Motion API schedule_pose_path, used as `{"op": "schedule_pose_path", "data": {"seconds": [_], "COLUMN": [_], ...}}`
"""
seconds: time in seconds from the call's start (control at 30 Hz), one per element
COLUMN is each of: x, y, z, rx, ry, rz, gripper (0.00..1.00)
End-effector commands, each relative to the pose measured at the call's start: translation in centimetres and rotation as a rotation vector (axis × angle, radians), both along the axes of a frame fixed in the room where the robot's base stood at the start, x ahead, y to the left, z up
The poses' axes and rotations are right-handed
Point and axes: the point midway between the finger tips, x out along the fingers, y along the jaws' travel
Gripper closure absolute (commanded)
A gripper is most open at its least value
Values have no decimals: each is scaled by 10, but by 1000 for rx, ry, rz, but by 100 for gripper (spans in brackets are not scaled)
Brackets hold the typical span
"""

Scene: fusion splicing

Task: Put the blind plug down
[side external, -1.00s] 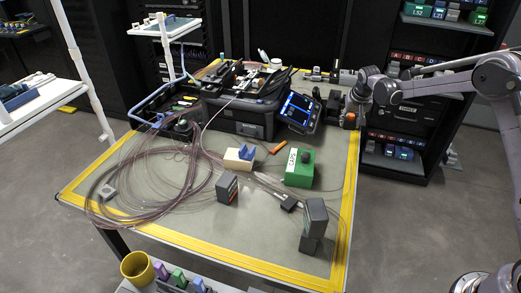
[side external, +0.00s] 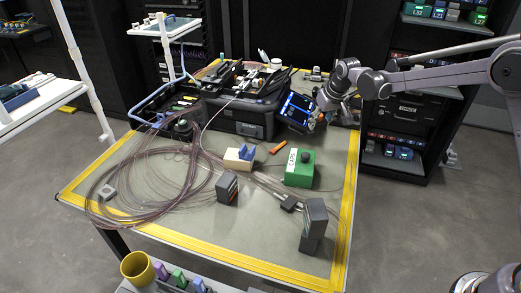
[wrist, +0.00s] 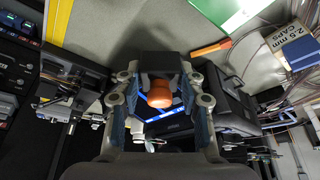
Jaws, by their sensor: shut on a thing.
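My gripper (wrist: 158,100) is shut on a small orange piece with a rounded end, which I take to be the blind plug (wrist: 160,93); a dark part shows behind it between the fingers. In the side view my gripper (side external: 322,114) is over the back right of the table, in front of the splicer's lit screen (side external: 298,108). The plug is only a small orange spot there, partly hidden. It appears held above the table, though the exact height cannot be told.
A green box marked CAPS (side external: 299,173) stands at the right of the mat. An orange tool (side external: 278,147) and a cream block with a blue top (side external: 239,158) lie nearby. Coiled fibre (side external: 150,185) covers the left. Grey blocks (side external: 314,224) stand at the front right.

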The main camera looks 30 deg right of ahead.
Motion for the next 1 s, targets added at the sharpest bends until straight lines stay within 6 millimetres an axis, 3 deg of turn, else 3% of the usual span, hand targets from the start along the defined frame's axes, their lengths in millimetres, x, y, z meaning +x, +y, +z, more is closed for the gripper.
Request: {"op": "schedule_pose_path", "data": {"seconds": [0.03,0.3,0.6,0.73,1.0], "x": [1,-7,-42,-55,-67], "y": [27,154,277,310,344], "z": [0,1,2,3,-4], "rx": [1,3,5,6,7], "ry": [1,0,-10,-14,-18], "rz": [66,394,728,821,889], "gripper": [93,93,93,93,93]}}
